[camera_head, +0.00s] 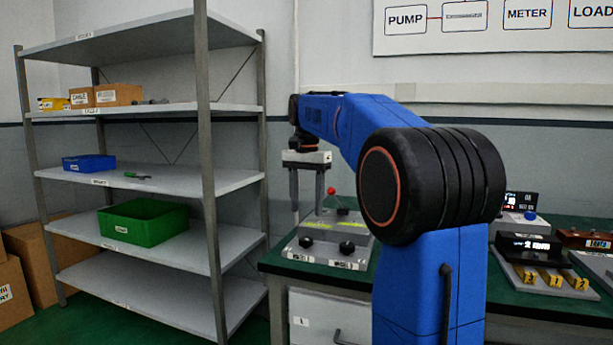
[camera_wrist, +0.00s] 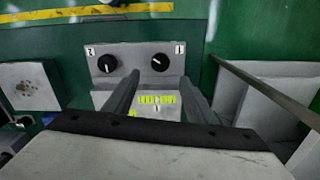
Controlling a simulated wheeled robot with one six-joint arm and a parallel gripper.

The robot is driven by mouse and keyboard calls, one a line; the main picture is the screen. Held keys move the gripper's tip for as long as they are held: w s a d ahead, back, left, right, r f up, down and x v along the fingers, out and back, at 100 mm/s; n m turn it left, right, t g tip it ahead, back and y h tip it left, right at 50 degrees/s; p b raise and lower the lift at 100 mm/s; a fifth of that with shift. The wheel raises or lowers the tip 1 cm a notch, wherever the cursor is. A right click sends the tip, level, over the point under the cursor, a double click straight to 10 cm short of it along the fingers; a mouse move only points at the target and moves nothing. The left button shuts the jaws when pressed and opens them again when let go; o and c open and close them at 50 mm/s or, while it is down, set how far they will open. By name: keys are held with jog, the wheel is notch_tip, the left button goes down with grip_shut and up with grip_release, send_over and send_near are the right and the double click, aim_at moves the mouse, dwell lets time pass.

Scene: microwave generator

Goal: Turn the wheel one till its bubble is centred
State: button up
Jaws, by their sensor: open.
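Wheel one (camera_wrist: 160,62) is a round black knob with a white mark, beside a label 1 on a grey panel (camera_wrist: 98,52) in the wrist view. The other black knob, wheel two (camera_wrist: 107,63), sits to its left by a label 2. A yellow-green level strip (camera_wrist: 157,99) with dark marks lies below wheel one, above another 1; its bubble is too small to make out. My gripper (camera_wrist: 162,92) is open and empty, its fingers on either side of the strip. In the head view my gripper (camera_head: 308,208) points down above the panel, apart from the knobs.
Other devices with yellow numbered tags (camera_head: 540,277) stand on the green bench to the right. A shelf rack (camera_head: 208,150) with a green crate (camera_head: 143,221) stands left. In the wrist view a grey box (camera_wrist: 270,105) with a bar lies right of the panel.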

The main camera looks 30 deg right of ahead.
notch_tip(320, 180, up, 8)
jog(key=shift+r, duration=0.2)
dwell(0.6)
jog(key=s+a+f+n+t, duration=0.1)
jog(key=s+a+f+n, duration=0.2)
jog(key=s+a+f, duration=0.4)
jog(key=s+a+f+n+t, duration=0.1)
jog(key=s+a+f+n, duration=0.25)
jog(key=s+f, duration=0.4)
jog(key=s+a+f+n+t, duration=0.1)
jog(key=s+a+f+n, duration=0.1)
jog(key=s+f, duration=0.6)
jog(key=s+a+f+n+t, duration=0.1)
jog(key=s+a+f+n, duration=0.2)
jog(key=s+f, duration=0.5)
notch_tip(320, 180, down, 2)
jog(key=shift+a+f+n+t, duration=0.25)
jog(key=shift+a+n+t, duration=0.1)
jog(key=shift+t, duration=0.05)
